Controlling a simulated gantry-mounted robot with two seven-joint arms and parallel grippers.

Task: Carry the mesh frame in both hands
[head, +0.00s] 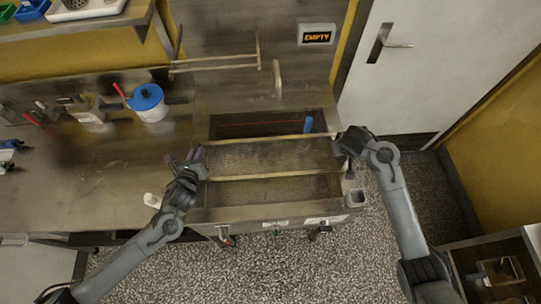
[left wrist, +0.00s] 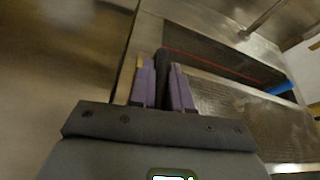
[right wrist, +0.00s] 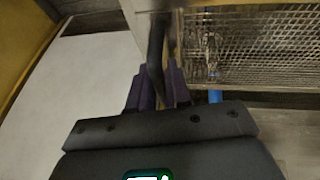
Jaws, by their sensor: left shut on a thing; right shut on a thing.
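The mesh frame (head: 270,157) is a wide grey mesh panel with pale long rails, lying across the middle of the steel trough. Its mesh also shows in the left wrist view (left wrist: 245,105) and the right wrist view (right wrist: 240,45). My left gripper (head: 197,156) is shut on a dark handle at the frame's left end, seen between the purple fingers (left wrist: 163,75). My right gripper (head: 343,150) is shut on a dark handle at the right end, also between purple fingers (right wrist: 157,72). I cannot tell whether the frame touches the trough.
The trough (head: 270,213) has an opening behind the frame with a red line and a blue cylinder (head: 308,124). A white tub with a blue lid (head: 147,97) stands on the left counter. A rail rack (head: 215,68) is behind. Speckled floor and a door (head: 430,70) are right.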

